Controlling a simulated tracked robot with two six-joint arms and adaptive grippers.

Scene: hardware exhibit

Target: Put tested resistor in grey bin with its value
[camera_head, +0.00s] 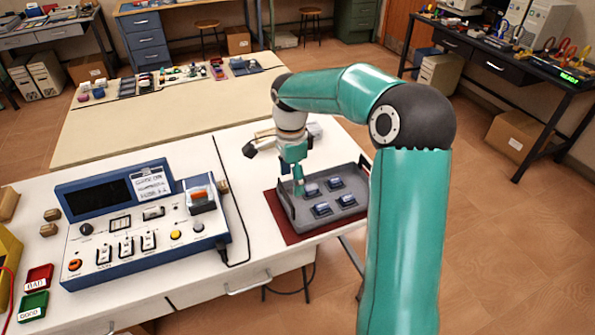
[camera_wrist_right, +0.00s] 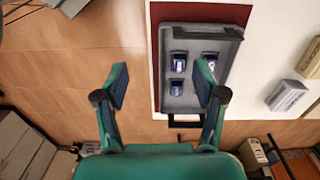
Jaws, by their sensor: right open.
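A grey tray (camera_head: 357,176) with handles sits on a dark red mat (camera_head: 290,222) at the right end of the white table. My right gripper (camera_head: 298,184) is over the tray's left side in the head view. In the right wrist view (camera_wrist_right: 161,82) its fingers are wide apart with nothing between them. A small grey box (camera_wrist_right: 287,95) with a pale label lies beside the tray. My left gripper is not in view.
A blue-edged tester (camera_head: 140,225) with knobs, switches and an orange-red part (camera_head: 201,195) stands left of the tray. A red BAD bin (camera_head: 38,279) and a green GOOD bin (camera_head: 33,306) sit at far left. A beige table (camera_head: 160,120) stands behind.

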